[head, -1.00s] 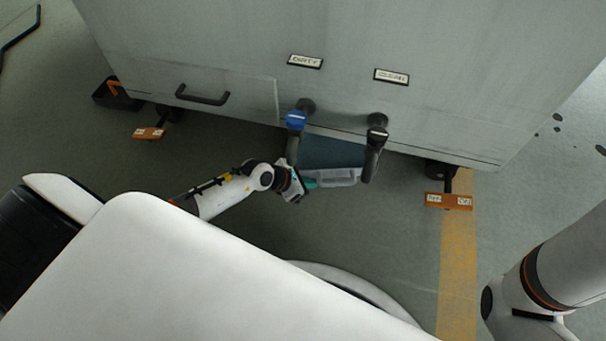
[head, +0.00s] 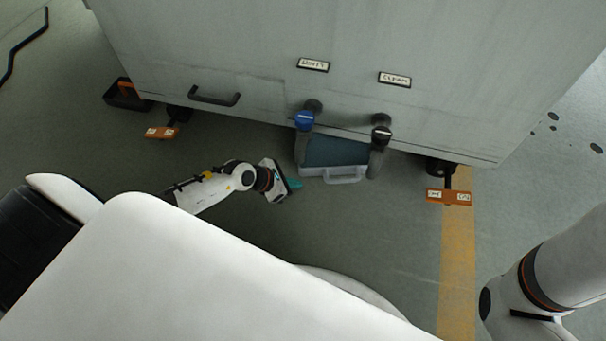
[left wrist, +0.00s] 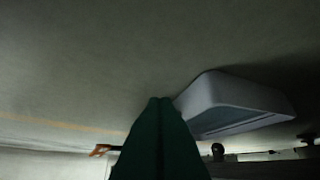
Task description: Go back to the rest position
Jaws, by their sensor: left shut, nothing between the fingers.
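My left gripper (head: 294,184) is low over the floor in the head view, just left of a pale bin (head: 345,176) and apart from it. Its teal fingers are shut and empty; in the left wrist view the closed fingers (left wrist: 161,115) point out over the floor. The bin also shows right of the fingers in the left wrist view (left wrist: 235,100). My right arm comes in at the lower right of the head view, but its gripper is out of view.
A grey cabinet (head: 400,40) has labels DIRTY (head: 313,65) and CLEAN (head: 394,79). Below them are a blue-capped pipe (head: 304,122) and a black-capped pipe (head: 381,135) above the bin. Orange foot plates (head: 449,197) stand at the cabinet's base. The floor (head: 390,230) in front is open.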

